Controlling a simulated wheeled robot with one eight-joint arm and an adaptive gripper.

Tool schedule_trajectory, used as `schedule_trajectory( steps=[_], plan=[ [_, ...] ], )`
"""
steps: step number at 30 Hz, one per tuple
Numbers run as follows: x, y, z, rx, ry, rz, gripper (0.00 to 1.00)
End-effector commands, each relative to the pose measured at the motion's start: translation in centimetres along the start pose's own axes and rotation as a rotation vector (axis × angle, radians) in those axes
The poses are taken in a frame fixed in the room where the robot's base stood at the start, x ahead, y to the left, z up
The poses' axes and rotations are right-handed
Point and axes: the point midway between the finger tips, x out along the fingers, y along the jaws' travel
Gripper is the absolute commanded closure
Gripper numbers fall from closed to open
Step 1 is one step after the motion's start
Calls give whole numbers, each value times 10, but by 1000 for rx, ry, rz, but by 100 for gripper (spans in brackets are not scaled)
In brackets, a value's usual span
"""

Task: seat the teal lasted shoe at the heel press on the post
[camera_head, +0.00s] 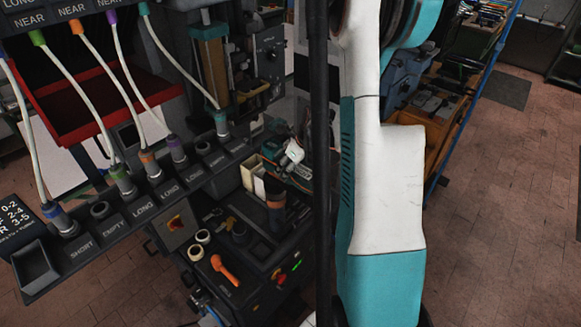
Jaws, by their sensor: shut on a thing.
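I cannot make out the teal lasted shoe in this view. My gripper does not show; my white and teal arm fills the right middle and may hide it. A dark machine with a control panel (262,262) stands low in the middle, and I cannot tell for sure that it is the heel press. A dark upright cylinder with a brown band (275,203) stands at its back; whether it is the post is unclear.
A labelled cable panel (125,195) with coloured plugs crosses the left foreground. A red tray (95,120) is behind it. Beige bins (253,175) and a small white and teal item (291,153) sit behind the machine. Open brick floor (500,200) lies at right.

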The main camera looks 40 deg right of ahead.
Motion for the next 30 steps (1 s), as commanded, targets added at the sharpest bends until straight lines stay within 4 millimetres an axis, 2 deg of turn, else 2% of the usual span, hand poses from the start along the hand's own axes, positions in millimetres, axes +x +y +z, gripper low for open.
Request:
schedule_trajectory(
  steps=[23,24,27,30],
  plan=[
    [8,0,-3,0,0,0,72],
    [8,0,-3,0,0,0,34],
    [7,0,-3,0,0,0,14],
    [7,0,-3,0,0,0,14]
  ],
)
